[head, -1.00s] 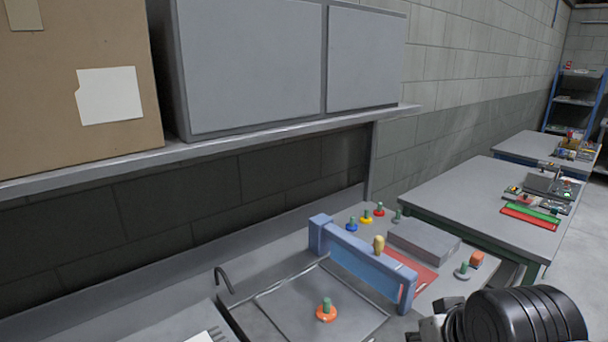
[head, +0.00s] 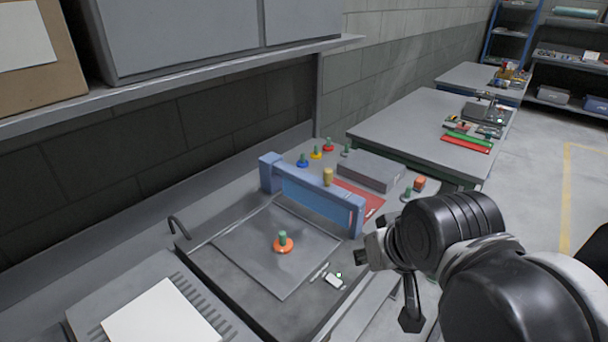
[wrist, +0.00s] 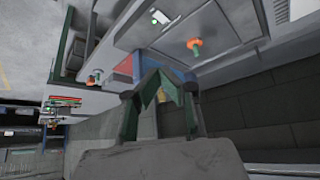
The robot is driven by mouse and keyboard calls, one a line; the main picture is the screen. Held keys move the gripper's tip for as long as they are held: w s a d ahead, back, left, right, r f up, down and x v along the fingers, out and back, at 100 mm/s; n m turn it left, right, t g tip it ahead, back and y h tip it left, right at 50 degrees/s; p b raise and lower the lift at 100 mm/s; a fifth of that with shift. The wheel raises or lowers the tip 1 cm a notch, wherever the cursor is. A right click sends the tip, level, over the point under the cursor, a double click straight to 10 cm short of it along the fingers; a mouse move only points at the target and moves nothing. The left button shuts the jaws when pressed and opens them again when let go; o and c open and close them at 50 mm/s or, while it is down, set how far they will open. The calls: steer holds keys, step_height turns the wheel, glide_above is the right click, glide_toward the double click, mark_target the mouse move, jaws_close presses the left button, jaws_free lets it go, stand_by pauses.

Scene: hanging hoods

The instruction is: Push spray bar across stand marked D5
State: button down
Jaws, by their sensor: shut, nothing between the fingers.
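No D5 mark is legible, and I cannot tell for certain which part is the spray bar or its stand. A blue barrier-like bar (head: 318,200) with thicker ends stands across the bench. A green peg on an orange round base (head: 283,243) stands on a grey plate (head: 255,262) in front of it; this peg also shows in the wrist view (wrist: 194,44). My gripper (head: 368,254) is right of the plate, near the blue bar's right end. In the wrist view my gripper (wrist: 160,80) is shut and empty, with part of the blue bar (wrist: 124,80) behind it.
An orange block (head: 419,184) sits at right. A small white item (head: 335,281) lies beside the plate. A shelf (head: 200,68) overhangs the back.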

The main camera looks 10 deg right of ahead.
stand_by(0.4)
steer(key=c, duration=2)
jaws_free()
steer(key=shift+w+r, duration=0.15)
steer(key=shift+r, duration=0.05)
steer(key=shift+c, duration=0.2)
steer(key=o, duration=0.6)
steer(key=shift+n+g, duration=0.5)
steer(key=shift+g, duration=0.4)
steer(key=w+r, duration=0.2)
steer(key=w+r+p, duration=0.1)
steer(key=w+r, duration=0.1)
steer(key=w, duration=0.1)
steer(key=w+r, duration=0.2)
steer(key=w, duration=0.1)
steer(key=shift+d+r, duration=0.1)
steer(key=shift+d, duration=0.15)
steer(key=w+r+n+g+p, duration=0.15)
steer(key=w+r, duration=0.25)
steer(key=w, duration=0.6)
steer(key=n+g+p, duration=0.2)
steer(key=g+p, duration=0.1)
steer(key=g, duration=0.1)
glide_above(328, 169)
step_height(328, 169, down, 6)
step_height(328, 169, down, 13)
steer(key=shift+f+p, duration=0.15)
steer(key=shift+p, duration=0.25)
